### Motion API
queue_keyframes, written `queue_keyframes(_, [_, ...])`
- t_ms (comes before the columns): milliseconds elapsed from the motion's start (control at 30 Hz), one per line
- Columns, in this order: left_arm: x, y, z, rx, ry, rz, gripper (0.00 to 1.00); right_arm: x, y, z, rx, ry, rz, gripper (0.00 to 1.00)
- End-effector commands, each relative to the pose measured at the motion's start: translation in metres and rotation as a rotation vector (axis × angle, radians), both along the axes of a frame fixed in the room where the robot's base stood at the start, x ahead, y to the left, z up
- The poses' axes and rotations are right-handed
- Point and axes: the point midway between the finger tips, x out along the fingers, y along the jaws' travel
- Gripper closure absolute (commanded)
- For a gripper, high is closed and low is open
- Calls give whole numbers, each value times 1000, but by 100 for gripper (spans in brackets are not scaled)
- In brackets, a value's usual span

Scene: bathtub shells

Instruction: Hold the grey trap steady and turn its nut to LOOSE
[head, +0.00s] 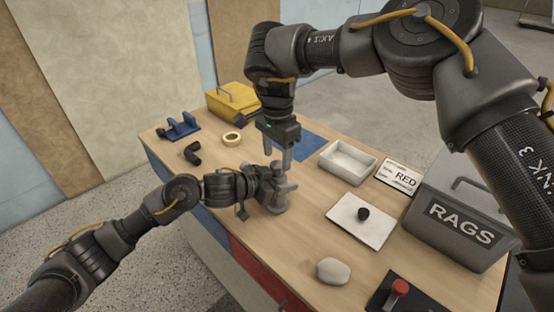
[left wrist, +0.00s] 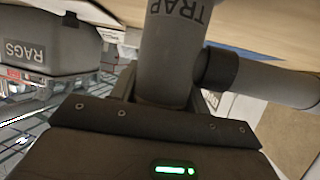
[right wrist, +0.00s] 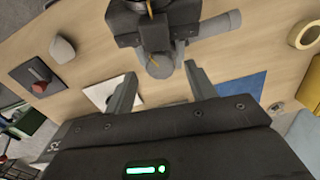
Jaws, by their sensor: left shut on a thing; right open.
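The grey trap (head: 277,198) stands on the wooden table, mostly hidden behind my grippers in the head view. In the left wrist view its body (left wrist: 172,50) carries the word TRAP. A dark nut (left wrist: 217,69) sits around its side pipe (left wrist: 265,80). My left gripper (left wrist: 160,98) is shut on the trap's body. My right gripper (head: 277,165) is open, pointing down above the trap. In the right wrist view the trap's round top (right wrist: 160,66) lies just beyond and between the open fingers (right wrist: 160,82). I cannot read any LOOSE mark.
A white tray (head: 335,166), a RED card (head: 400,177), a white plate (head: 345,228) with a black piece, and a RAGS bin (head: 445,239) stand to the right. A pale lump (head: 333,271) lies in front. Tape (head: 232,139), a black elbow (head: 193,153) and a yellow box (head: 238,99) are at the left and back.

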Motion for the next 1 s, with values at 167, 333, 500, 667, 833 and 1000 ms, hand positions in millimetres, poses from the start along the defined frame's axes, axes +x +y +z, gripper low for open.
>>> queue_keyframes(167, [0,0,0,1,1,0,81,0,0,-18,1,0,-1,44])
queue_keyframes(333, [0,0,0,1,1,0,81,0,0,-22,1,-2,-1,44])
queue_keyframes(500, [0,0,-1,1,1,0,81,0,0,-22,1,-2,-1,44])
queue_keyframes(667, [0,0,-1,1,1,0,81,0,0,-22,1,-1,-1,61])
queue_keyframes(833, [0,0,-1,1,1,0,81,0,0,-22,1,-1,-1,84])
queue_keyframes(1000, [0,0,-1,1,1,0,81,0,0,-22,1,-1,-31,90])
